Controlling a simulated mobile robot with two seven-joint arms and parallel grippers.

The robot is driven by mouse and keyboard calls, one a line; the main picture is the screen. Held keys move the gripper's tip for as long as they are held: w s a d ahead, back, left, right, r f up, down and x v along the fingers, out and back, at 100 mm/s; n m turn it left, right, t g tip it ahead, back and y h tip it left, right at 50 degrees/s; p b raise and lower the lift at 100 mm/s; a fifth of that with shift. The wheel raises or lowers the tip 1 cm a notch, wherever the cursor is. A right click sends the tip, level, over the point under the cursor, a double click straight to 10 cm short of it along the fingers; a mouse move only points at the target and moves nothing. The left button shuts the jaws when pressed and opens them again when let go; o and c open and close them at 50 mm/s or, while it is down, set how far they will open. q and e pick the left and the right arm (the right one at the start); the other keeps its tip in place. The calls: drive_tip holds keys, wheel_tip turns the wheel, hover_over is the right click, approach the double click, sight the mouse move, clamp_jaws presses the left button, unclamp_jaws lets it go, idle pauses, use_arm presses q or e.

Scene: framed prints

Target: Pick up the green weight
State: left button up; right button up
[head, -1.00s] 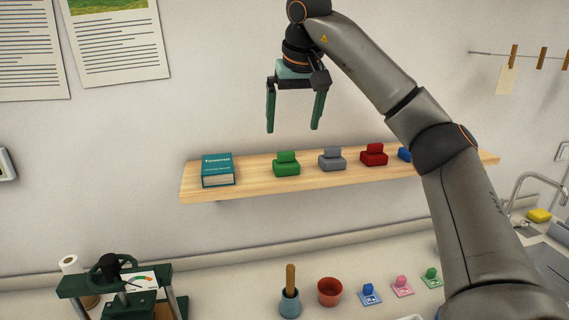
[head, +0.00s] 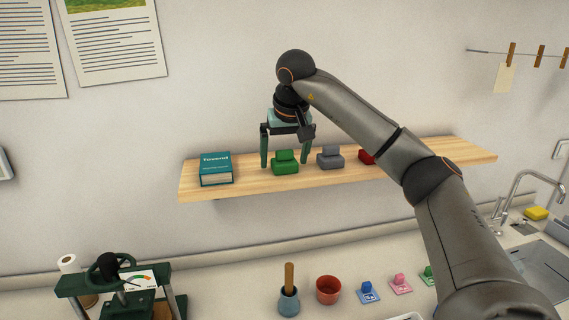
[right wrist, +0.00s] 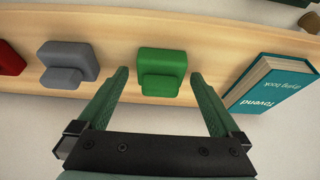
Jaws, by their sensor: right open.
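The green weight (head: 285,163) sits on the wooden wall shelf (head: 349,164), between the teal book and the grey weight. It also shows in the right wrist view (right wrist: 161,70), ahead of the fingers and lined up with the gap between them. My right gripper (head: 284,165) is open and points down at the green weight, its fingers on either side of it in the head view. In the right wrist view my right gripper (right wrist: 158,84) is empty. My left gripper is not in view.
The grey weight (head: 330,157) stands close to the right of the green one, with a red weight (head: 366,157) beyond. The teal book (head: 215,169) stands to the left. Below are a counter (head: 230,277) with a red cup (head: 328,290) and a press (head: 120,290).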

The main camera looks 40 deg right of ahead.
drive_tip(key=shift+r, duration=0.1)
clamp_jaws()
idle(0.8)
